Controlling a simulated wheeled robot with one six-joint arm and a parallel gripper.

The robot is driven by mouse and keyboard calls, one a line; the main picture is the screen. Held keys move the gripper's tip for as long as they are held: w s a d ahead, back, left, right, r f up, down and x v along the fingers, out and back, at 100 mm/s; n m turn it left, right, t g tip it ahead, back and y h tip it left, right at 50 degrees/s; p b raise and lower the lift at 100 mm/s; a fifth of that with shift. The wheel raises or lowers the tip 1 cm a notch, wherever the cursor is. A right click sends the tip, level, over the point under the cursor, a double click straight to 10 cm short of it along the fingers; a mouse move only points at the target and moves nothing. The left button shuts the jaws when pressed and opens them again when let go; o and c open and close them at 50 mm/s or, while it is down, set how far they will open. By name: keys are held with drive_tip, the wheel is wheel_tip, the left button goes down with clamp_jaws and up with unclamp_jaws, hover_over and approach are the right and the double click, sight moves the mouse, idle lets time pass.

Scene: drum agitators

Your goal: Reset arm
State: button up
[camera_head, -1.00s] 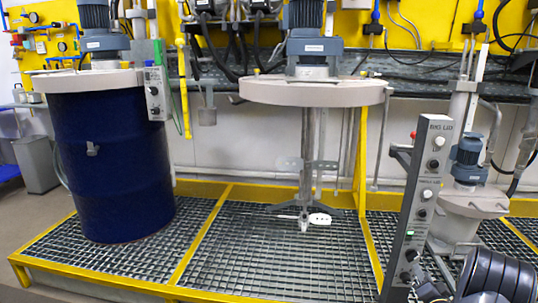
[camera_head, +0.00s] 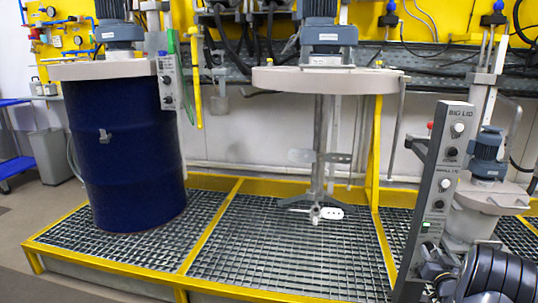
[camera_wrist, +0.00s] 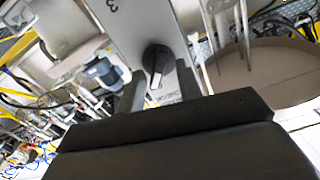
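My gripper (camera_wrist: 158,84) shows in the wrist view with its two dark fingers apart and nothing held between them. A black rotary knob with a light pointer (camera_wrist: 155,60) on a grey panel (camera_wrist: 130,25) appears between and beyond the fingertips; I cannot tell the exact distance. In the head view, my black arm (camera_head: 492,272) is folded low at the bottom right, close to the lower part of the grey control post (camera_head: 437,190). The post carries several knobs and a lit green switch (camera_head: 426,227). The gripper's fingers cannot be made out clearly there.
A blue drum (camera_head: 125,160) stands under a lid at the left. A raised round lid (camera_head: 325,80) with an agitator shaft (camera_head: 318,150) hangs over the grated platform (camera_head: 290,250), which has yellow edges. A smaller mixer (camera_head: 487,195) stands behind the post.

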drive_tip(key=shift+n+b, duration=0.5)
drive_tip(key=shift+n, duration=0.7)
drive_tip(key=shift+a, duration=0.15)
